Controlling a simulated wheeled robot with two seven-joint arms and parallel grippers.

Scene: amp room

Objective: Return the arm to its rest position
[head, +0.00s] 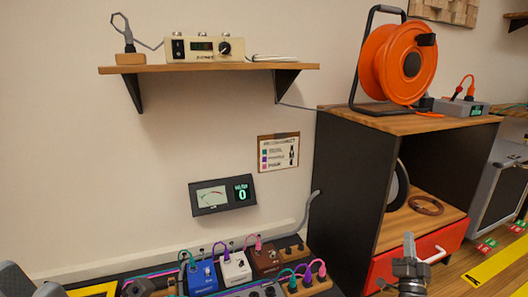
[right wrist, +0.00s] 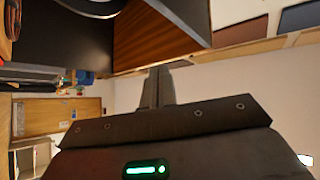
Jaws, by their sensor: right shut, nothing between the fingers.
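My right gripper (head: 408,243) points upward at the bottom right of the head view, in front of the cabinet's red drawer. In the right wrist view its fingers (right wrist: 160,85) are together, with nothing between them.
A wooden cabinet (head: 342,180) with an orange cable reel (head: 385,62) on top stands at the right. Its red drawer (head: 390,262) is close to my right gripper. Coloured pedals (head: 203,277) sit at the bottom. A wall shelf (head: 205,69) hangs above a meter (head: 222,195).

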